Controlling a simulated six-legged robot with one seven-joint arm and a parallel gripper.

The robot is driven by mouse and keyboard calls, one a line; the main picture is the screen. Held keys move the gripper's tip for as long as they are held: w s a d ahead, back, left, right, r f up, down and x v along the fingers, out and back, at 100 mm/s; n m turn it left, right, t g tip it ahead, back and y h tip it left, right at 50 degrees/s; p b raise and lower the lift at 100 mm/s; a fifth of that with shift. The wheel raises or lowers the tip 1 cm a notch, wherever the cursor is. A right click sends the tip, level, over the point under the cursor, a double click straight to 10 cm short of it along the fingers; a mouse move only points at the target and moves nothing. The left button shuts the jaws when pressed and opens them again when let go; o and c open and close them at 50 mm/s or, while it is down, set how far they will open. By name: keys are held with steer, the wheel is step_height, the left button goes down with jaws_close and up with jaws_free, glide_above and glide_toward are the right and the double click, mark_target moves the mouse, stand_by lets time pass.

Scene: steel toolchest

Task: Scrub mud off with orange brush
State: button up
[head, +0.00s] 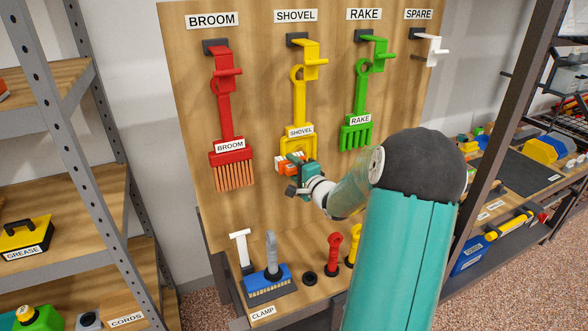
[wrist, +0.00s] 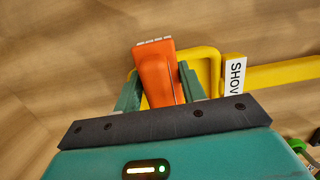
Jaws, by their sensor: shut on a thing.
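My gripper (head: 300,178) is shut on the orange brush (head: 288,167), in front of the lower end of the yellow shovel (head: 299,96) on the wooden board. In the wrist view the brush (wrist: 153,72) sits between the green fingers (wrist: 158,90), with a short pale strip at its far end. The shovel's yellow frame (wrist: 207,55) shows just behind and right of the brush. I cannot tell whether brush and shovel touch. No mud can be made out in either view; my gripper and the brush hide part of the shovel.
A red broom (head: 226,118) hangs left of the shovel and a green rake (head: 363,95) hangs right. An empty white spare hook (head: 432,48) is farther right. Below, a shelf holds a blue clamp block (head: 266,282) and small upright tools. A metal rack (head: 92,120) stands left.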

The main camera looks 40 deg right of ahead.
mark_target(307, 153)
steer(key=shift+w+d, duration=0.15)
steer(key=shift+w, duration=0.35)
steer(key=shift+s+d, duration=0.35)
steer(key=shift+d, duration=0.55)
steer(key=shift+s+d, duration=0.3)
steer(key=shift+d, duration=0.6)
steer(key=shift+s+d, duration=0.25)
steer(key=shift+d, duration=0.65)
steer(key=shift+s+d, duration=0.2)
steer(key=shift+d, duration=0.7)
steer(key=shift+w+a, duration=0.25)
steer(key=shift+a, duration=0.45)
steer(key=shift+w+a, duration=0.25)
steer(key=shift+a, duration=0.45)
steer(key=shift+w+a, duration=0.25)
steer(key=shift+a, duration=0.45)
steer(key=shift+w+a, duration=0.2)
steer(key=shift+a, duration=0.55)
steer(key=shift+w+a, duration=0.15)
steer(key=shift+a, duration=0.6)
steer(key=shift+w+r, duration=0.1)
steer(key=shift+r, duration=0.35)
steer(key=shift+s+d, duration=0.4)
steer(key=shift+d, duration=0.8)
steer(key=shift+s+d, duration=0.35)
steer(key=shift+d, duration=0.85)
steer(key=shift+s+d, duration=0.4)
steer(key=shift+d, duration=0.8)
steer(key=shift+w, duration=0.1)
